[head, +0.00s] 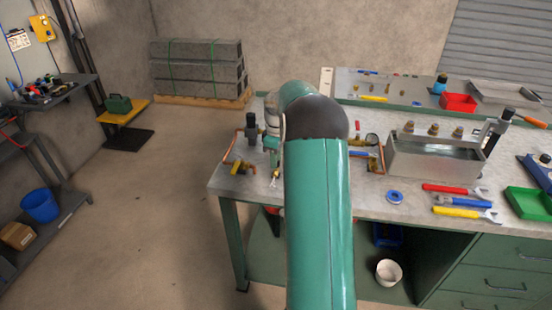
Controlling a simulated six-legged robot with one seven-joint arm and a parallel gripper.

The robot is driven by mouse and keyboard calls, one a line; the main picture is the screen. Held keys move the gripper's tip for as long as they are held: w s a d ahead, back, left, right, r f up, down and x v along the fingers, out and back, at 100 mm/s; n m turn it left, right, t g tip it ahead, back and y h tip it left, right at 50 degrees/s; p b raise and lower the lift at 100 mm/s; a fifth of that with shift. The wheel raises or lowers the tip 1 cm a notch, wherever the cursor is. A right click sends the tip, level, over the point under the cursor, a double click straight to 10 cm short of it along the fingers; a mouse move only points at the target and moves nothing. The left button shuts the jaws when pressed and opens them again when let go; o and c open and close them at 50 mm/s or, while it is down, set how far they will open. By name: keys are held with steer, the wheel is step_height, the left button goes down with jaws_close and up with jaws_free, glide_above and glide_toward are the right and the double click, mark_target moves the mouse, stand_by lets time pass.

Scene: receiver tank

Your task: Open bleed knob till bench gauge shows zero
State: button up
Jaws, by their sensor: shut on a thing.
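A small round gauge (371,139) with a dark rim stands on the bench, just right of my arm. Its dial is too small to read. My green arm with its dark rounded joint rises through the middle of the head view and covers the central part of the pipework. My gripper cannot be made out behind the arm. No bleed knob can be told for sure. A small bright metal fitting (274,181) shows just left of the arm. A brass valve with a yellow handle (240,167) and a dark upright fitting (251,127) stand further left on the copper pipe.
The bench top (408,208) carries a metal tank (437,159), a blue ring (395,197), a red wrench (455,190), a yellow-handled wrench (465,213) and a green tray (528,204). A white bucket (388,272) sits below.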

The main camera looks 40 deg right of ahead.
steer(key=shift+n, duration=1)
steer(key=o, duration=1)
steer(key=r, duration=1.3)
steer(key=shift+w+d+r, duration=0.15)
steer(key=shift+d+r, duration=0.1)
steer(key=shift+r, duration=0.15)
